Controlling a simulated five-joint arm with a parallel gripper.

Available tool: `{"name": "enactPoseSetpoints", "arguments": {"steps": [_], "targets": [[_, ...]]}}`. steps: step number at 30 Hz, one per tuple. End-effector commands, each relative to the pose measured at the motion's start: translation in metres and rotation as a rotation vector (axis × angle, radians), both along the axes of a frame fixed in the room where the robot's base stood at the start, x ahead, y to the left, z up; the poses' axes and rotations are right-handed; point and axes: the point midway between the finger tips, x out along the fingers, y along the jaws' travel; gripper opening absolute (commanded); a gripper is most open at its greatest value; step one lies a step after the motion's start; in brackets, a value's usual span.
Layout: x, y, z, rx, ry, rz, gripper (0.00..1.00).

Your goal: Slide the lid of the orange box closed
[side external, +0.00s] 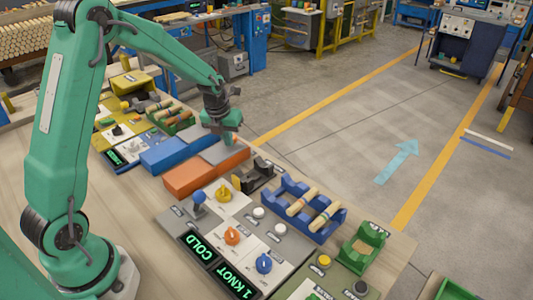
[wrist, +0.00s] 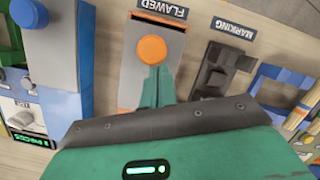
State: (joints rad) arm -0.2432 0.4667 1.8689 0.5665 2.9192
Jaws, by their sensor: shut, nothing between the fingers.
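The orange box (side external: 192,177) stands on the bench, with its grey lid (side external: 226,151) at the far end in the side view. In the wrist view the grey lid (wrist: 136,62) carries a round orange knob (wrist: 152,50). A dark strip of opening (wrist: 160,20) shows between the lid and the box end near the FLAWED label. My gripper (side external: 228,137) is over the lid. Its green fingers (wrist: 156,88) are shut and empty, with the tips right beside the knob. I cannot tell whether they touch it.
A blue box (side external: 165,157) with a grey lid stands close on one side. A dark grey fixture (side external: 258,175) by the MARKING label stands close on the other. A blue rack (side external: 305,212) holds turned wood pieces. Control panels with knobs lie nearer the front.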

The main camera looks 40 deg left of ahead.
Motion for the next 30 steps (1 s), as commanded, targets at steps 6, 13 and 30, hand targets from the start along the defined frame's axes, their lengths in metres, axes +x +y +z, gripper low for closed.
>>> {"name": "enactPoseSetpoints", "arguments": {"steps": [6, 13, 30], "targets": [[0.014, 0.000, 0.000, -0.002, -0.002, 0.001, 0.00], [0.016, 0.000, 0.001, 0.000, -0.008, 0.001, 0.00], [-0.005, -0.010, 0.001, -0.003, -0.002, -0.002, 0.00]]}}
